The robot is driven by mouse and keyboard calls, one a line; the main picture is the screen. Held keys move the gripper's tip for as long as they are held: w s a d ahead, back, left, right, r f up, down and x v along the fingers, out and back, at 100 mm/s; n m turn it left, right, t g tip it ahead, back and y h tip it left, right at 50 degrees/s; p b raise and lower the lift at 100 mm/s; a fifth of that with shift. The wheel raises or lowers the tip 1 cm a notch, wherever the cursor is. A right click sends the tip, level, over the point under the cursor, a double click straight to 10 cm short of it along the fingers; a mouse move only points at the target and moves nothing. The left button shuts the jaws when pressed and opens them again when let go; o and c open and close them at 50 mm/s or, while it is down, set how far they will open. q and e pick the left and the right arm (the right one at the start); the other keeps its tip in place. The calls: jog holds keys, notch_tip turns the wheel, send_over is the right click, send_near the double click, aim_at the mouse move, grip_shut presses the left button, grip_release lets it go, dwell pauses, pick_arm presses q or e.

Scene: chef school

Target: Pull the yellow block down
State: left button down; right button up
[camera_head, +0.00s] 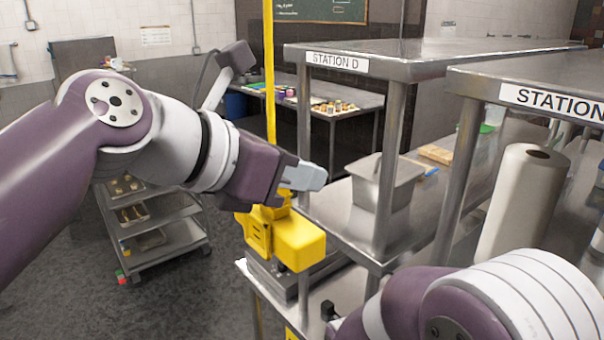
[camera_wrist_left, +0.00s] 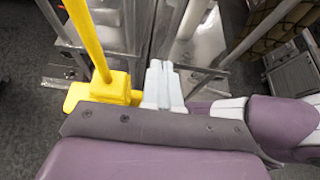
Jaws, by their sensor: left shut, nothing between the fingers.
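The yellow block (camera_head: 299,241) hangs at the lower end of a yellow vertical pole (camera_head: 269,80), in front of the Station D table. It also shows in the left wrist view (camera_wrist_left: 76,95), left of the fingers, with the pole (camera_wrist_left: 88,38) rising from it. My left gripper (camera_head: 318,178) is shut and empty, just above the block and pointing right. In the left wrist view its fingers (camera_wrist_left: 163,82) are together beside the block; I cannot tell whether they touch it. My right gripper is out of view; only part of the right arm shows at the lower right.
The steel Station D table (camera_head: 430,58) with its legs and lower shelf stands right of the block. A metal container (camera_head: 382,185) and a paper roll (camera_head: 520,205) stand on that side. A tray cart (camera_head: 160,240) is at the left, with open floor around it.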

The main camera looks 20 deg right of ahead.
pick_arm(q)
jog(key=shift+s+a, duration=0.1)
jog(key=shift+a, duration=0.3)
jog(key=f+b+v, duration=0.1)
jog(key=v, duration=0.6)
jog(key=shift+s+a, duration=0.2)
jog(key=shift+a, duration=0.25)
jog(key=shift+f, duration=0.15)
